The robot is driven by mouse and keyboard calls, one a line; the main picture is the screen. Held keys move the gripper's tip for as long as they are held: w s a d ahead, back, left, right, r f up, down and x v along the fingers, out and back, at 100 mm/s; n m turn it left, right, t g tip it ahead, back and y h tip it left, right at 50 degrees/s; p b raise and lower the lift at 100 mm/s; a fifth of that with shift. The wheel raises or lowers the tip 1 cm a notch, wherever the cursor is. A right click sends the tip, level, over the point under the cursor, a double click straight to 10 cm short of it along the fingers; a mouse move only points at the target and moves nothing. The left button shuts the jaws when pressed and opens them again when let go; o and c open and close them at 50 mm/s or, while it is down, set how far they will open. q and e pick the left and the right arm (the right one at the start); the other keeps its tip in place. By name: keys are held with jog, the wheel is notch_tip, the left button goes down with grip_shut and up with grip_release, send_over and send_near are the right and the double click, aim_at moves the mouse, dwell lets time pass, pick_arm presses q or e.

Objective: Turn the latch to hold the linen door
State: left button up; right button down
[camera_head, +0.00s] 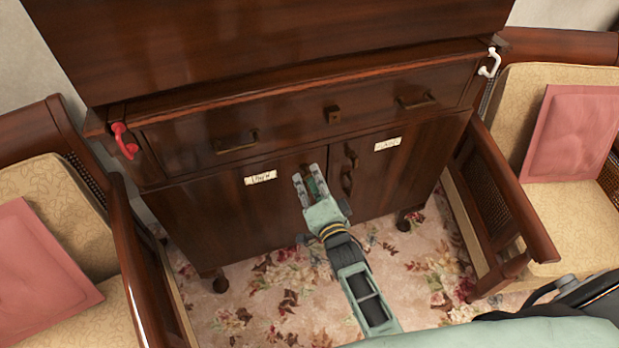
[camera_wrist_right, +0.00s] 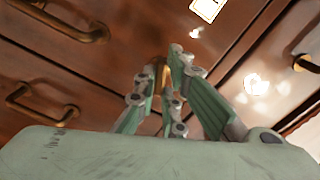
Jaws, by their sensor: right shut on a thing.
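My right gripper (camera_head: 307,174) is at the inner upper part of the left cabinet door (camera_head: 230,220), close to the seam between the doors. Its fingers are shut on a small brown-gold fitting (camera_wrist_right: 165,82), mostly hidden between them in the wrist view. I cannot tell from its shape whether it is the latch or a handle. The right door (camera_head: 410,165) carries dark metal fittings (camera_head: 347,183) beside the seam. Both doors look closed. White labels sit on the left door (camera_head: 261,178) and right door (camera_head: 387,144); their writing is too small to read surely. My left gripper is not in view.
Above the doors is a drawer with two brass pulls (camera_head: 237,142) and a square central fitting (camera_head: 332,115). Flowered carpet lies in front.

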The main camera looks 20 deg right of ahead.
jog(key=n+p, duration=0.1)
jog(key=n, duration=1.1)
jog(key=shift+n, duration=0.4)
dwell(0.3)
jog(key=c, duration=1.8)
grip_release()
jog(key=shift+c, duration=0.2)
